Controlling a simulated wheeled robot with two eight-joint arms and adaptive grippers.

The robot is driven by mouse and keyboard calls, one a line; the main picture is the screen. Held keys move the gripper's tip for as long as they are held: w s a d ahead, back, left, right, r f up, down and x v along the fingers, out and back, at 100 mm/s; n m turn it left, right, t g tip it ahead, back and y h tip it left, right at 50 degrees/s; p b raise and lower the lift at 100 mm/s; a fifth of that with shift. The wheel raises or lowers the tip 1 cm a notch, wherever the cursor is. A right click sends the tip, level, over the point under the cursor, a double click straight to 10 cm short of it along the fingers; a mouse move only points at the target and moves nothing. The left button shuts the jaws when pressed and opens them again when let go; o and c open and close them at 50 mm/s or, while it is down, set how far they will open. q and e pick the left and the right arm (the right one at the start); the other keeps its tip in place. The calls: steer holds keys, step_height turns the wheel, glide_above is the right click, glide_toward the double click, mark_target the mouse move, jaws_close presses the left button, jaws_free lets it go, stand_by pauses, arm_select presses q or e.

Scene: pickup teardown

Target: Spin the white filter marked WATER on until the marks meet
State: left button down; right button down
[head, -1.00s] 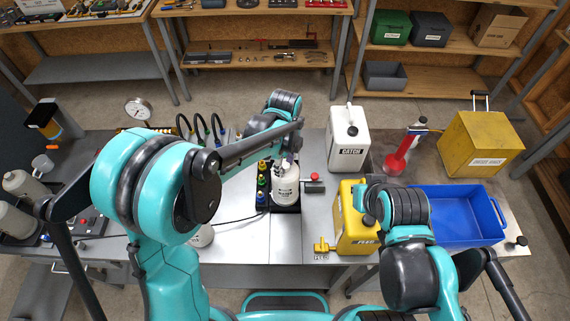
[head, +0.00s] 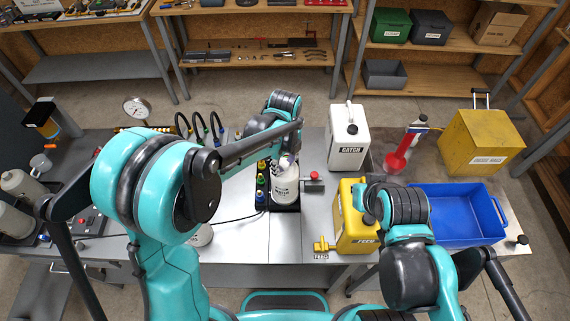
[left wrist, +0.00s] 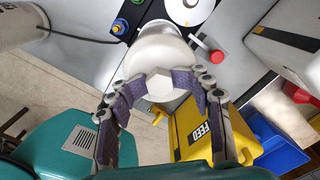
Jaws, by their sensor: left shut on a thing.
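The white filter (head: 286,188) stands at the middle of the bench in the head view, with dark print on its side too small to read surely. In the left wrist view the filter (left wrist: 158,50) is close below the camera, with its hex top between the finger pads. My left gripper (head: 287,162) is over the filter's top and shut on it; it also shows in the left wrist view (left wrist: 158,88). The marks cannot be made out. My right arm shows at the lower right, but its fingertips are not visible.
A red-knobbed valve (head: 313,181) is just right of the filter; colored fittings (head: 261,183) are just left. The white CATCH can (head: 348,140), yellow FEED can (head: 352,222) and blue bin (head: 455,215) stand to the right. Bare bench lies in front of the filter.

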arm_select(q)
steer(key=m, duration=0.9)
steer(key=shift+m, duration=0.3)
steer(key=c, duration=0.7)
jaws_free()
steer(key=shift+w+a, duration=0.1)
